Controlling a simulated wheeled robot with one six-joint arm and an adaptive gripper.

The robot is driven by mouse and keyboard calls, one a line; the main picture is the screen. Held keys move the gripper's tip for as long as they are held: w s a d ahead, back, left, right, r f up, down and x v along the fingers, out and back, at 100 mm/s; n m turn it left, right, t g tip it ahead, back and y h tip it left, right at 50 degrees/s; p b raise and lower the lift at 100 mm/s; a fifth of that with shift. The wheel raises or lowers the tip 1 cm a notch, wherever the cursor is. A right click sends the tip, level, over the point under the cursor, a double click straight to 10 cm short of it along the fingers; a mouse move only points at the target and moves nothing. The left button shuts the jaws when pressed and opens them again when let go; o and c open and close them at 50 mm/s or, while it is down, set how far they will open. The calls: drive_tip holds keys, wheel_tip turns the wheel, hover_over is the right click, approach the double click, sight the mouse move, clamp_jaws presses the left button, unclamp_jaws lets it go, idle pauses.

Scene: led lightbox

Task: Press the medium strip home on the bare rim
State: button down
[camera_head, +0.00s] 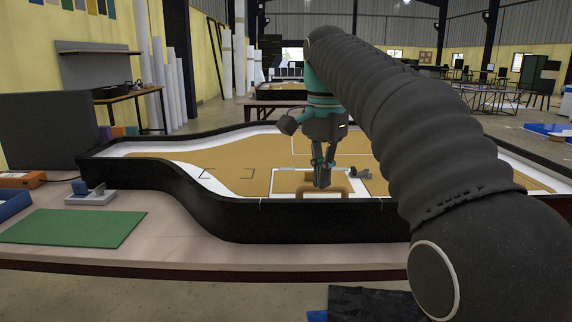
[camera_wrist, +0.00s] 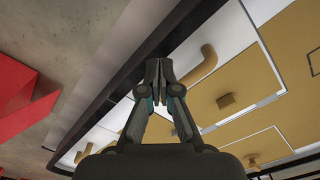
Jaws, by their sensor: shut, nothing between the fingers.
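My gripper (camera_head: 322,184) is shut and empty, pointing down just inside the near wall of the lightbox. In the wrist view its closed fingertips (camera_wrist: 160,75) are over the dark wall's inner edge. A tan bar-like handle (camera_wrist: 203,66) shows right beside the fingertips, over the white band. The black rim (camera_head: 340,216) runs along the lightbox's near side. White edging (camera_head: 232,198) lies inside it, around tan panels (camera_head: 190,166). I cannot tell which piece is the medium strip, or whether it is seated.
A small dark piece (camera_head: 361,174) lies right of my gripper on the board. On the bench to the left are a green mat (camera_head: 75,228) and a grey-blue device (camera_head: 91,193). A red object (camera_wrist: 25,95) shows in the wrist view. The bench front is clear.

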sight(321, 200)
drive_tip(key=shift+f, duration=0.15)
drive_tip(key=shift+f+b, duration=0.85)
drive_tip(key=shift+f, duration=0.5)
drive_tip(key=shift+f, duration=0.1)
idle(0.4)
drive_tip(key=shift+r+p, duration=0.8)
drive_tip(key=shift+p, duration=0.15)
drive_tip(key=shift+r, duration=0.75)
drive_tip(key=shift+a, duration=0.1)
drive_tip(key=shift+a+r, duration=0.1)
drive_tip(key=shift+a, duration=4.2)
